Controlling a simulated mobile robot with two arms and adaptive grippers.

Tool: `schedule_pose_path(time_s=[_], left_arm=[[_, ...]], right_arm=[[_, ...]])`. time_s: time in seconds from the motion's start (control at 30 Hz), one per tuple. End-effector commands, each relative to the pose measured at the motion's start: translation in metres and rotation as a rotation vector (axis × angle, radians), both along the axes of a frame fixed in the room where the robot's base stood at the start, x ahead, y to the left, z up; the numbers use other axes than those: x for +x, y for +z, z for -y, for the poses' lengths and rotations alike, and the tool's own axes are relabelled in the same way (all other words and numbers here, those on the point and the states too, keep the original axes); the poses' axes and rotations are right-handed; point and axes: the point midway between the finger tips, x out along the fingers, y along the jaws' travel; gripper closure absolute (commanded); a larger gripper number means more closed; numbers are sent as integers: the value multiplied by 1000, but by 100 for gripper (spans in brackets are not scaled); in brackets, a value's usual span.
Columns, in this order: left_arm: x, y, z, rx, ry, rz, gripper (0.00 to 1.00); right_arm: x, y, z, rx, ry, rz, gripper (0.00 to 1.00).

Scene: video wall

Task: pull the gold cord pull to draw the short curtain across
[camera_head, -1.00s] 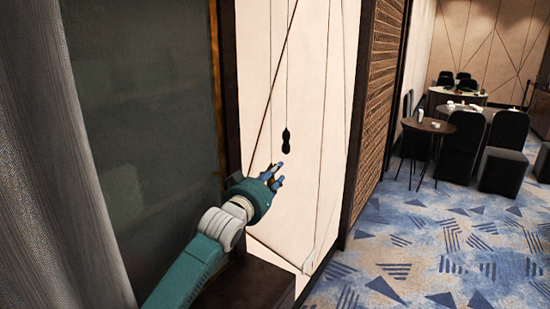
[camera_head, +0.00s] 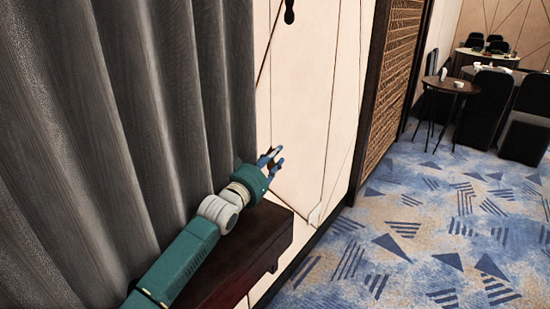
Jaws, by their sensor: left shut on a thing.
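My left gripper (camera_head: 272,157) is in front of the pale wall, just right of the curtain's edge and above a dark wooden ledge. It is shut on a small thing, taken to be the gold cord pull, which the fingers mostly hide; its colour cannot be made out. The grey short curtain (camera_head: 165,110) hangs in folds over the left side, reaching nearly to the dark ledge's right part. A black pull (camera_head: 289,12) hangs on a thin cord at the top edge, above and apart from the gripper. My right gripper is not in view.
The dark wooden ledge (camera_head: 245,250) runs under the curtain and my left arm. A slatted brown panel (camera_head: 395,85) stands to the right. Round tables (camera_head: 452,86) and dark chairs (camera_head: 482,103) are farther back. The patterned blue carpet (camera_head: 400,240) is clear.

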Motion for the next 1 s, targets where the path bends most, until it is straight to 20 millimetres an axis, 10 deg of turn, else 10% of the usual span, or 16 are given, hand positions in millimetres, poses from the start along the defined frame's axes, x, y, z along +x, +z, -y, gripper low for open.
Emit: schedule_pose_path(time_s=[0.17,0.2,0.3,0.67,1.0], left_arm=[[-1,-22,-1,12,2,-36,100],[-2,-22,-1,12,2,-36,70],[-1,-20,-1,12,3,-34,57],[-1,-5,-1,7,2,-19,57],[-1,57,-1,9,2,-22,57]], right_arm=[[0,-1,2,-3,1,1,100],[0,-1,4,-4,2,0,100],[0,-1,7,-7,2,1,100],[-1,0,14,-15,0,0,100],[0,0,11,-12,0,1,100]])
